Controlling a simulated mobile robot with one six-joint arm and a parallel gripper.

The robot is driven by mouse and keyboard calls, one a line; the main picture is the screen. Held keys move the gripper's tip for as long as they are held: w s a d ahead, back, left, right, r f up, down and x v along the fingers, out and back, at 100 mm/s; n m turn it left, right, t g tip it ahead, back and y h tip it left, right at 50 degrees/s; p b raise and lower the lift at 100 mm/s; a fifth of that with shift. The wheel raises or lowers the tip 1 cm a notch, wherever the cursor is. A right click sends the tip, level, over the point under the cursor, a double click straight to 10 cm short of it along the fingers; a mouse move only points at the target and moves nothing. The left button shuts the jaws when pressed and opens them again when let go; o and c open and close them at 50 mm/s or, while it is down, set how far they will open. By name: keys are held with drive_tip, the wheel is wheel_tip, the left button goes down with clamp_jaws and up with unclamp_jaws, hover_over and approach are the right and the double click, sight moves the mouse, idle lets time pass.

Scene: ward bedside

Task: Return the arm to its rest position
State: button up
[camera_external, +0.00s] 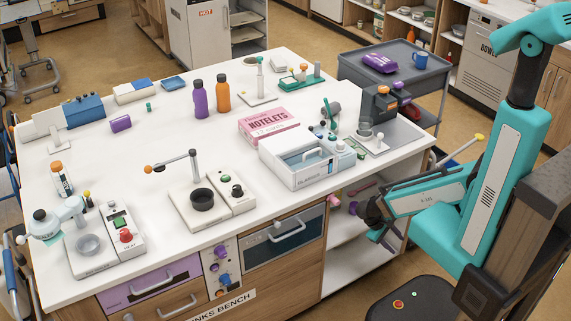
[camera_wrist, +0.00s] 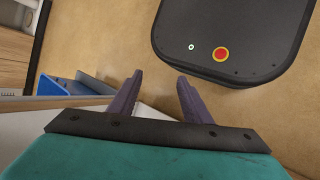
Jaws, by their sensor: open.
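My teal arm stands at the right in the external view, its forearm folded back low towards the bench. My gripper (camera_external: 368,222) is beside the bench's right end, below the level of the worktop, in front of the open shelves. In the wrist view my gripper (camera_wrist: 160,78) has its two dark purple fingers apart, with nothing between them but brown floor. The gripper points down towards the floor, near my black base with its red button. My gripper holds nothing.
The white bench (camera_external: 230,140) carries bottles, a pink notelets box (camera_external: 270,125), a white glasses box (camera_external: 297,160) and several small appliances. Open shelves (camera_external: 345,240) are close to my gripper. A grey trolley (camera_external: 350,65) stands behind. A blue object (camera_wrist: 62,90) lies left in the wrist view.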

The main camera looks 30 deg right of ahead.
drive_tip(key=shift+s+d+r+m+g+y+p, duration=0.15)
drive_tip(key=shift+s+r+m+g+y+p, duration=0.2)
drive_tip(key=shift+s+y+p, duration=0.6)
drive_tip(key=shift+s+d+r+m+g+y+p, duration=0.15)
drive_tip(key=shift+s+r+y+p, duration=0.4)
drive_tip(key=shift+y, duration=0.7)
drive_tip(key=shift+s+d+r+m+g+y+p, duration=0.1)
drive_tip(key=shift+s+d+r+g+y+p, duration=0.15)
drive_tip(key=shift+s+y+p, duration=0.55)
drive_tip(key=shift+w+y, duration=0.25)
drive_tip(key=shift+y, duration=0.05)
drive_tip(key=shift+w+a, duration=0.1)
idle(0.4)
